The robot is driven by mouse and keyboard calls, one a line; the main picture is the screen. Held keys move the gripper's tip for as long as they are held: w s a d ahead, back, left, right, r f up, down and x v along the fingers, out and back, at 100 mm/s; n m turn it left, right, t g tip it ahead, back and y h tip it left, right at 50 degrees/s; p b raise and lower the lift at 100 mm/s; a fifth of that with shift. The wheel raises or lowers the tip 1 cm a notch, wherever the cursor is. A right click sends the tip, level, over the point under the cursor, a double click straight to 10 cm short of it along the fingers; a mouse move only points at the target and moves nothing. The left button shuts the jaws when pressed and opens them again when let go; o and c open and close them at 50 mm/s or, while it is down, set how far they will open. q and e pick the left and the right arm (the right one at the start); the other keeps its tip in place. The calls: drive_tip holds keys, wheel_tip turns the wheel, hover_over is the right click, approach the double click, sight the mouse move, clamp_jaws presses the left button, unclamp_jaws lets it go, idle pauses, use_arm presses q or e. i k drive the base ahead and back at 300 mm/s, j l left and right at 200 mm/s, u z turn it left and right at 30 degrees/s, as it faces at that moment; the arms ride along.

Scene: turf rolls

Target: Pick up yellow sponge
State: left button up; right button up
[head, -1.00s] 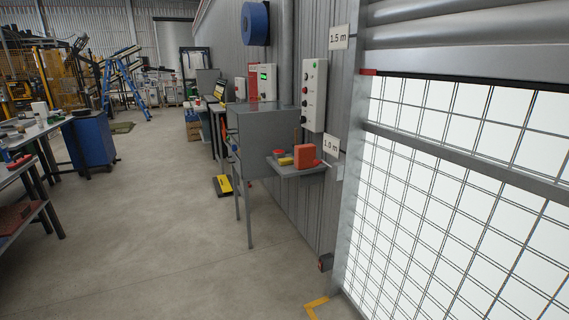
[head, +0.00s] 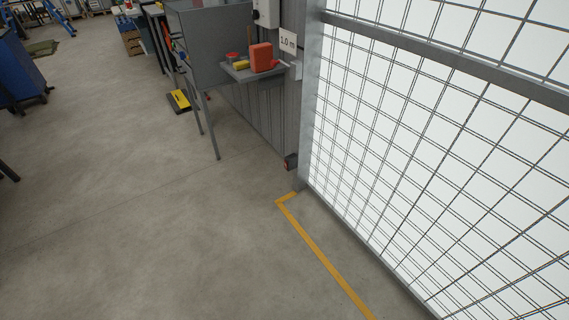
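A small yellow object (head: 241,65), which looks like the yellow sponge, lies on a small grey shelf (head: 262,77) at the upper middle of the head view. It sits to the left of an orange-red block (head: 261,57) and in front of a small red item (head: 233,57). It is far off and small, so its exact shape is hard to tell. Neither of my grippers is in view.
The shelf is on the side of a grey cabinet (head: 212,40) on legs. A yellow and black object (head: 179,101) lies on the floor beyond it. A mesh gate (head: 450,130) fills the right side. A yellow floor line (head: 325,255) runs beside it. The concrete floor (head: 120,200) is clear.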

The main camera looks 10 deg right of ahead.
sight(244, 64)
drive_tip(key=i+j+z, duration=0.15)
drive_tip(key=i, duration=0.35)
drive_tip(key=i+j+z, duration=0.1)
drive_tip(key=i, duration=0.4)
drive_tip(key=i+j+z, duration=0.15)
drive_tip(key=i+j, duration=0.15)
drive_tip(key=i, duration=0.2)
